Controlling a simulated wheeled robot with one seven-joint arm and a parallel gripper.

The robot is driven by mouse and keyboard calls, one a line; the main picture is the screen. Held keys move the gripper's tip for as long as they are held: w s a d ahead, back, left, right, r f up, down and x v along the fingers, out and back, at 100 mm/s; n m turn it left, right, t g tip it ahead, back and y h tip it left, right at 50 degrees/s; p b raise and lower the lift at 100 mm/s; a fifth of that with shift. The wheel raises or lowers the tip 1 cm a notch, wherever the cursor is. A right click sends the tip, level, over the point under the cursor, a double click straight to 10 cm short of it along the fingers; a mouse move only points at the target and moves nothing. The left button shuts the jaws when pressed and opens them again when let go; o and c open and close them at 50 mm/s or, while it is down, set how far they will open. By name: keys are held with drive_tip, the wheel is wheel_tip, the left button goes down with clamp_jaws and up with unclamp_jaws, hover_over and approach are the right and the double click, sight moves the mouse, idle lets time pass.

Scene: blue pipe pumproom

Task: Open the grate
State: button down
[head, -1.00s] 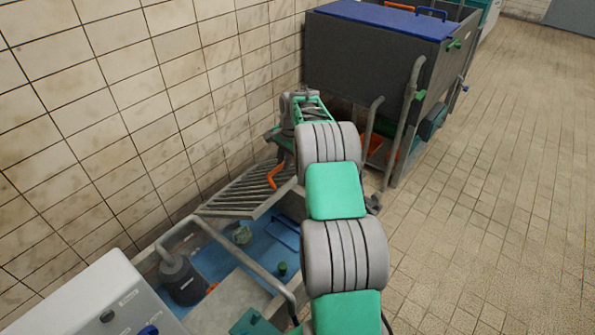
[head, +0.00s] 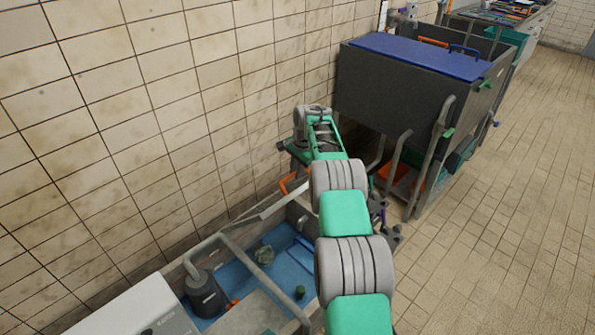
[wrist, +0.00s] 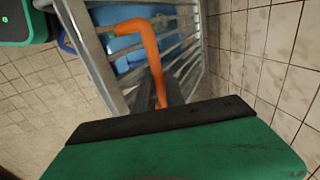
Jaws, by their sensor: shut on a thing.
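The grate (head: 268,208) is a grey metal frame with slats. In the head view it is raised beside the tiled wall and shows almost edge-on. In the wrist view its bars (wrist: 95,52) run behind an orange bent handle (wrist: 150,50). The handle also shows in the head view (head: 286,185), just left of my arm. My gripper (wrist: 168,95) is shut on the lower end of the orange handle. The fingertips are partly hidden by the gripper's green and black body.
Below the grate is a blue-floored pit (head: 240,285) with a dark pump (head: 206,294) and a grey pipe (head: 258,272). A dark tank with a blue lid (head: 425,55) stands behind my arm. Tiled floor (head: 525,215) is clear on the right.

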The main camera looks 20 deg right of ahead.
drive_tip(key=c, duration=1.8)
unclamp_jaws()
drive_tip(key=shift+s+a+f, duration=0.1)
drive_tip(key=shift+a+f, duration=0.1)
drive_tip(key=shift+f, duration=0.25)
drive_tip(key=shift+o, duration=0.5)
drive_tip(key=shift+f, duration=0.1)
drive_tip(key=o, duration=0.3)
drive_tip(key=shift+d+r, duration=0.2)
drive_tip(key=shift+r, duration=0.05)
wheel_tip(320, 180, up, 8)
drive_tip(key=s, duration=0.1)
drive_tip(key=shift+d+f+p, duration=0.2)
drive_tip(key=shift+d+p, duration=0.1)
drive_tip(key=shift+p, duration=0.05)
drive_tip(key=shift+s, duration=0.1)
